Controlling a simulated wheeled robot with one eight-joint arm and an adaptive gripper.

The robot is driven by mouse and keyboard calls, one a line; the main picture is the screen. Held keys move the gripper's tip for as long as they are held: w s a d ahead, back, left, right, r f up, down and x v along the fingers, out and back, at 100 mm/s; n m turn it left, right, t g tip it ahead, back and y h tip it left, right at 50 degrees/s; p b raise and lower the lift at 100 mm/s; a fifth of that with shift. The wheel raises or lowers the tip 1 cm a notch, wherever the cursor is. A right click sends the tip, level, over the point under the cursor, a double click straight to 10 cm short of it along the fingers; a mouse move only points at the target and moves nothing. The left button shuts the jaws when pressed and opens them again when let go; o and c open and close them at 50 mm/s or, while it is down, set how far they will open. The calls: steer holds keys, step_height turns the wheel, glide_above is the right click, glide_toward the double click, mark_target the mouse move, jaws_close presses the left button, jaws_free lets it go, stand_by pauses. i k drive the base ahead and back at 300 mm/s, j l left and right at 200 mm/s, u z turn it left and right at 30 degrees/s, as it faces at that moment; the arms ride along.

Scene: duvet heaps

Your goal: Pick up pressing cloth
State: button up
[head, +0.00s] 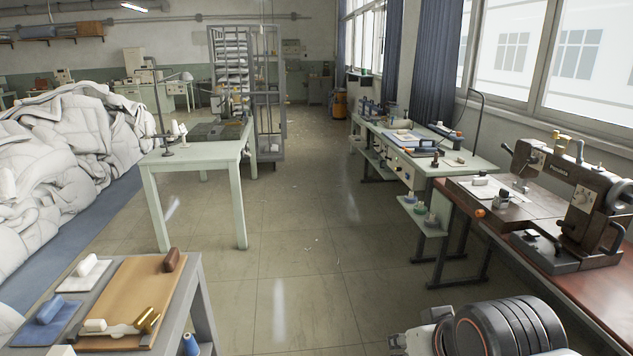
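I cannot tell for certain which thing is the pressing cloth. On the near table at the lower left lie a flat white piece (70,278) with a white block on it and a flat blue piece (30,333) with a blue block on it. Beside them is a tan board (135,285) carrying a dark brown block (172,260), a small cream block (94,325) and a brass-coloured piece (146,320). Part of my arm shows at the lower right, well away from this table. My gripper's fingers are not in view.
White duvets (60,165) are heaped at the left. A pale green table (200,150) stands beyond the near table. Workbenches line the right, one bearing a dark sewing machine (575,195). The tiled floor (300,250) in the middle is clear. A rack (268,90) stands farther back.

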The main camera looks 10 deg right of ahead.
mark_target(459, 162)
steer(key=i+z, duration=0.15)
steer(key=i, duration=0.55)
steer(key=i+z, duration=0.2)
steer(key=i, duration=0.5)
steer(key=i+j+z, duration=0.15)
steer(key=i, duration=0.55)
steer(key=i+z, duration=0.3)
steer(key=i, duration=0.3)
steer(key=i+j+z, duration=0.2)
steer(key=i+z, duration=0.15)
steer(key=i, duration=0.25)
steer(key=i+j+z, duration=0.3)
steer(key=i, duration=0.25)
steer(key=i+j+z, duration=0.35)
steer(key=i+j, duration=0.15)
